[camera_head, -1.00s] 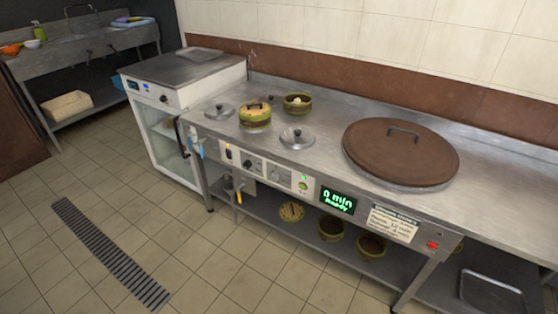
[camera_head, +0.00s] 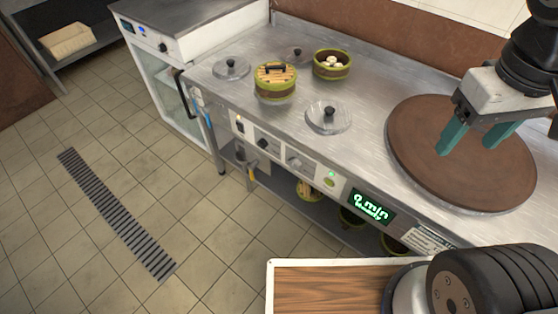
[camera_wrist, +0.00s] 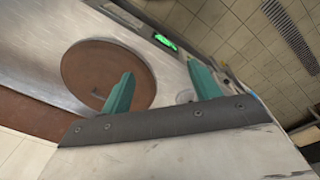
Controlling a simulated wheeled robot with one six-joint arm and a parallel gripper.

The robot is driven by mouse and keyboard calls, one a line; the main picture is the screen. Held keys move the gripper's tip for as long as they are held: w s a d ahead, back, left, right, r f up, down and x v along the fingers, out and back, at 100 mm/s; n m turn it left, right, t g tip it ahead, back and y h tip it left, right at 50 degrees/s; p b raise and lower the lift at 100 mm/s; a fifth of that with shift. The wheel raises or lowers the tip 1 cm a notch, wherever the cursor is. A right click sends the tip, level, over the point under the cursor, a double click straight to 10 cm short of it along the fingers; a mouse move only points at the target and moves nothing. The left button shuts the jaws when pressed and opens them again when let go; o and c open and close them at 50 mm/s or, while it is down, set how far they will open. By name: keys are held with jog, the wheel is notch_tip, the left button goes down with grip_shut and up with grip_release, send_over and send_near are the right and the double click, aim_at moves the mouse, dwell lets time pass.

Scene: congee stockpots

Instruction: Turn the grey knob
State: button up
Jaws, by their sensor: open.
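The grey knob (camera_head: 295,163) is on the front panel of the steel counter, between a black knob (camera_head: 262,143) and a green-lit button (camera_head: 329,182). It shows small in the head view, and I cannot make it out in the wrist view. My gripper (camera_head: 464,148) is open and empty, its teal fingers above the round brown lid, to the right of the knob and well apart from it. The wrist view also shows both fingers of my gripper (camera_wrist: 160,68) spread.
On the counter stand a lidded steamer (camera_head: 275,82), an open steamer with buns (camera_head: 331,65) and a glass lid (camera_head: 328,117). The brown lid (camera_head: 420,165) covers the right part. Tiled floor in front is free.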

jog(key=w+f+n+g+h, duration=0.2)
jog(key=w+n+h, duration=0.1)
jog(key=w+n, duration=0.35)
jog(key=n+t+h, duration=1)
jog(key=n, duration=2.4)
send_over(293, 167)
jog(key=s+d, duration=0.2)
jog(key=s, duration=0.2)
notch_tip(293, 167, down, 29)
jog(key=s+a+f+n+t+y, duration=0.2)
jog(key=a+f+n+t, duration=0.1)
jog(key=f+n, duration=0.4)
jog(key=s+a+f+n+t+y, duration=0.2)
jog(key=a+f+n+t, duration=0.2)
jog(key=f+n, duration=0.3)
jog(key=shift+m, duration=0.65)
jog(key=x, duration=0.2)
jog(key=f+x, duration=0.1)
jog(key=x, duration=0.5)
jog(key=shift+f, duration=0.15)
jog(key=c, duration=1)
